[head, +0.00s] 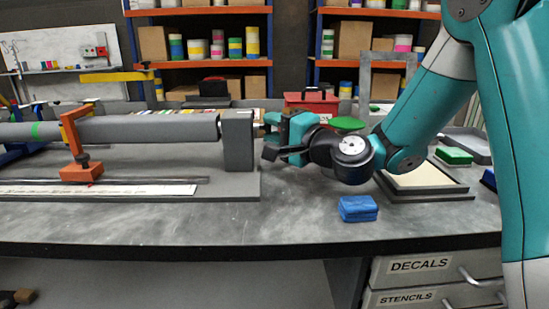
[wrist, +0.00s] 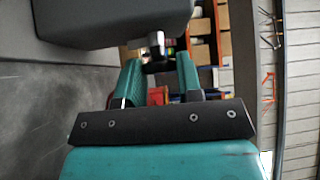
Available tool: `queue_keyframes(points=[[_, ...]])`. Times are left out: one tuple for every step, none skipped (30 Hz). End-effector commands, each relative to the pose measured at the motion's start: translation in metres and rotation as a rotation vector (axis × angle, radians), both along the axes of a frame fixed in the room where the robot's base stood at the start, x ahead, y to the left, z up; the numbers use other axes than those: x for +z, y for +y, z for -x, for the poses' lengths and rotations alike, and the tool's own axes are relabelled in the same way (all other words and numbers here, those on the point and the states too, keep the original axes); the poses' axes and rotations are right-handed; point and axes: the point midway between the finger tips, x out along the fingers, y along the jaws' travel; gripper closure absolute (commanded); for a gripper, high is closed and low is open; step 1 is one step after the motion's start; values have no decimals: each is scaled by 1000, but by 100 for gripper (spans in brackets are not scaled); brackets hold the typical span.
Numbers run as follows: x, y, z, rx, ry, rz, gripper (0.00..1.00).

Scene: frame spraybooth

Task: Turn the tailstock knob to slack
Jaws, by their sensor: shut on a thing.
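The grey tailstock block (head: 238,142) stands at the right end of a long grey tube (head: 150,129). My gripper (head: 272,127) is at the block's right face, shut on the tailstock knob, which is mostly hidden by the fingers in the head view. In the wrist view my gripper (wrist: 158,68) has a finger on each side of the knob (wrist: 153,42), whose pale metal stem shows beside the block (wrist: 105,18). I cannot tell the knob's turn angle.
An orange clamp (head: 80,150) holds the tube, with a white ruler (head: 110,190) in front. A blue block (head: 358,208) lies near the bench's front edge. A framed tray (head: 425,180) and green pad (head: 453,156) are at right; a red toolbox (head: 312,102) stands behind.

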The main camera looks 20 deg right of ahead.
Motion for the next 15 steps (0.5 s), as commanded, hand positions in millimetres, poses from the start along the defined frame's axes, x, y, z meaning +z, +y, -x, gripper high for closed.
queue_keyframes(points=[[-10, 0, 0, 1, -23, 10, 90], [-9, 0, 0, 1, -36, 13, 90], [-9, 0, 0, 1, -51, 19, 90], [-9, 0, 0, 1, -62, 22, 90], [-8, 0, 0, 1, -71, 26, 90], [-7, 0, 0, 1, -83, 29, 90], [-7, 0, 0, 1, -91, 31, 90], [-7, 0, 0, 1, -98, 33, 90], [-6, 0, 0, 1, -105, 36, 90], [-6, 0, 0, 1, -110, 38, 90], [-5, 0, 0, 1, -115, 39, 90], [-5, 0, 0, 1, -120, 41, 90], [-4, 0, 0, 1, -124, 43, 90], [-4, 0, 0, 1, -126, 44, 90], [-3, 0, 0, 1, -128, 45, 90]])
